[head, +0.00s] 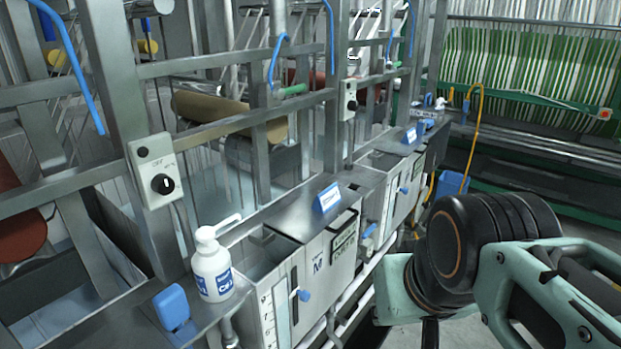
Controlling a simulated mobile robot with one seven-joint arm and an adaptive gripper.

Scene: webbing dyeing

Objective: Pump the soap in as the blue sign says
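A white soap pump bottle (211,270) with a blue label stands upright on the metal ledge at the lower left. Its spout points right, toward an open metal tank (262,252) beside it. A small blue sign (327,198) stands on the ledge just beyond this tank; its white writing is too small to read. Another blue sign (410,135) stands farther along the row. My arm fills the lower right, well apart from the bottle; I cannot make out my gripper's fingers.
A blue block-like object (172,307) sits left of the bottle. Metal posts and rails rise behind the ledge, with a switch box (154,178) on one. Another tank (390,190) is farther back. A green-framed loom (530,80) stands at the back right.

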